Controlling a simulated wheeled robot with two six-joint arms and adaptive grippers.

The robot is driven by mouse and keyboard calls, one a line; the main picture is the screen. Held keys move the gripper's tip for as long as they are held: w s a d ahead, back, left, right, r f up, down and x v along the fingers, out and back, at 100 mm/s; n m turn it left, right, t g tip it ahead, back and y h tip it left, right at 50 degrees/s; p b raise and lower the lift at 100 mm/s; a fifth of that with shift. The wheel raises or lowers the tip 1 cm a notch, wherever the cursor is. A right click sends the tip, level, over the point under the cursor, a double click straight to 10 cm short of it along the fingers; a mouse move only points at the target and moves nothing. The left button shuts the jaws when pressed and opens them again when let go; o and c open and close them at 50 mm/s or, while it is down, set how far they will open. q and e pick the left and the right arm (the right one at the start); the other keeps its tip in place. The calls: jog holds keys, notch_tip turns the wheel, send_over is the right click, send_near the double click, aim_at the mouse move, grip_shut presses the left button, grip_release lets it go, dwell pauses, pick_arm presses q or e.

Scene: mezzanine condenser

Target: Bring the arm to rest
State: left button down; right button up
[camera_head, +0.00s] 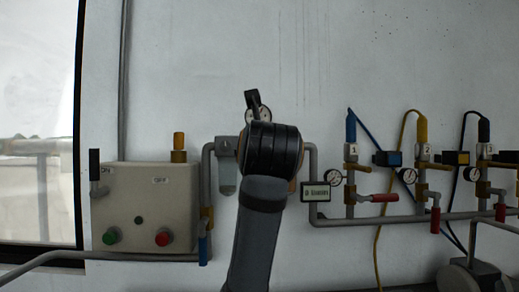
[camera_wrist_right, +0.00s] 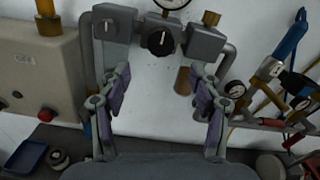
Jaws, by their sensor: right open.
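My right arm (camera_head: 262,215) rises from the bottom middle of the head view, and its dark wrist covers part of the wall fittings. My right gripper is hidden behind this wrist in the head view. In the right wrist view my right gripper (camera_wrist_right: 162,103) is open, its two padded fingers wide apart with nothing between them but bare wall. A black knob (camera_wrist_right: 160,40) on the wall fitting shows beyond the fingers, apart from them as far as I can tell. My left gripper is not in view.
A beige control box (camera_head: 145,207) with green and red buttons stands left of the arm. A small display (camera_head: 316,192) is close on its right. Several valves with gauges and red handles (camera_head: 384,198) follow further right. A blue tray (camera_wrist_right: 26,156) lies low left.

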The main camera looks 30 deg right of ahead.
jog(key=shift+v, duration=0.9)
